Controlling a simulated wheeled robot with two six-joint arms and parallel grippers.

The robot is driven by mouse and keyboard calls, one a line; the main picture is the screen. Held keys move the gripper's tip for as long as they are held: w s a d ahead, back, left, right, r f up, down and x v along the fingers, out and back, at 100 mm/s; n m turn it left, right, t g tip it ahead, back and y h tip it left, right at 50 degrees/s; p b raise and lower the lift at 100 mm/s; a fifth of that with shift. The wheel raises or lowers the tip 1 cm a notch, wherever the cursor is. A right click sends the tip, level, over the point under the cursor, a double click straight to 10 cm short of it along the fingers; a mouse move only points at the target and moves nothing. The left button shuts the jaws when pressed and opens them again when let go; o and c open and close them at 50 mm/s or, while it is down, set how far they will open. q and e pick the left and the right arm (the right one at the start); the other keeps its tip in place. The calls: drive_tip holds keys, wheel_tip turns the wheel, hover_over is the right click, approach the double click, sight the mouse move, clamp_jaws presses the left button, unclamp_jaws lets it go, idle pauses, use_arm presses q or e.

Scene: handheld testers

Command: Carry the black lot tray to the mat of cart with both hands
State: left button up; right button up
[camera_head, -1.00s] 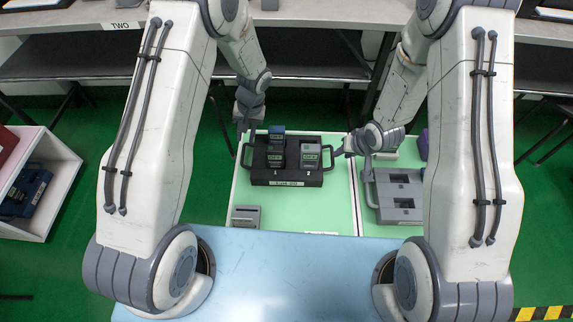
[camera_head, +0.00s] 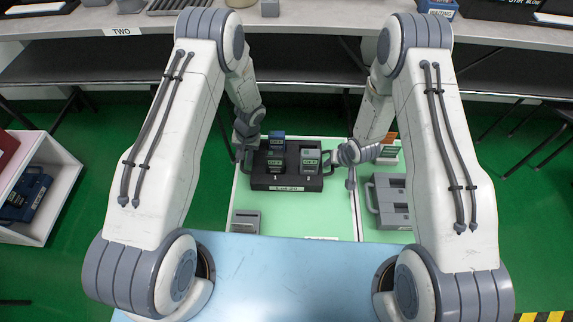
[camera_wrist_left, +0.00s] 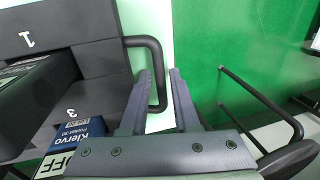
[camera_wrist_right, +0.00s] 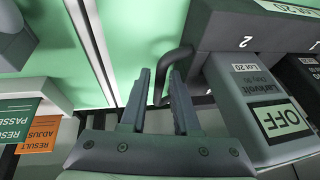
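The black lot tray (camera_head: 287,181) sits on a pale green mat (camera_head: 300,218) of the cart, with handheld testers in it. It has a bar handle at each end. My left gripper (camera_head: 241,157) is at its left handle; in the left wrist view the open fingers (camera_wrist_left: 160,74) stand either side of the handle bar (camera_wrist_left: 159,60). My right gripper (camera_head: 337,163) is at its right handle; in the right wrist view the open fingers (camera_wrist_right: 161,74) straddle the handle bar (camera_wrist_right: 161,72). Whether either finger touches a bar is unclear.
A grey tray with a handle (camera_head: 393,203) stands right of the cart's white dividing strip. A grey block (camera_head: 245,221) lies at the mat's front left. A white bin with a dark blue case (camera_head: 27,188) is at far left. A long table (camera_head: 300,38) runs behind.

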use_arm(q)
drive_tip(key=shift+f, duration=0.35)
use_arm(e)
drive_tip(key=shift+w+a+f, duration=0.1)
drive_tip(key=shift+f, duration=0.2)
use_arm(q)
clamp_jaws()
use_arm(e)
clamp_jaws()
use_arm(q)
drive_tip(key=shift+r, duration=0.1)
idle(0.6)
